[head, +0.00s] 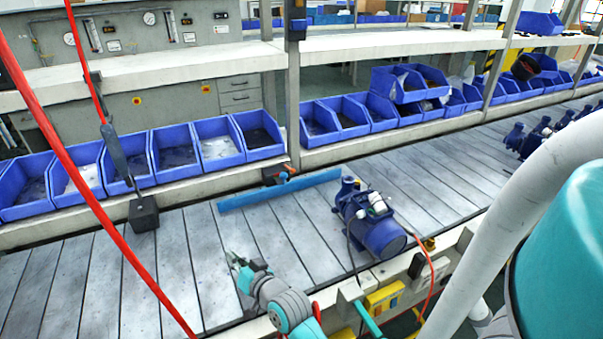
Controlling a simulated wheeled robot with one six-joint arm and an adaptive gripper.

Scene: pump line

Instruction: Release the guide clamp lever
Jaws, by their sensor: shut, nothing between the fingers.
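The blue guide rail (245,197) lies along the far side of the slatted conveyor. A small clamp with an orange lever (283,178) sits behind the middle of the rail, at the conveyor's far edge. The lever is small here, and I cannot tell its exact angle. My gripper (236,260) is at the near side of the conveyor, in front of the rail and to the left of the lever, well apart from both. Its fingers look shut and empty.
A blue pump (380,234) stands on the conveyor, right of my gripper. A tool with a dark block (144,213) hangs at the left, beside a red hose (98,215). Blue bins (217,145) line the shelf behind. The slats between gripper and rail are clear.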

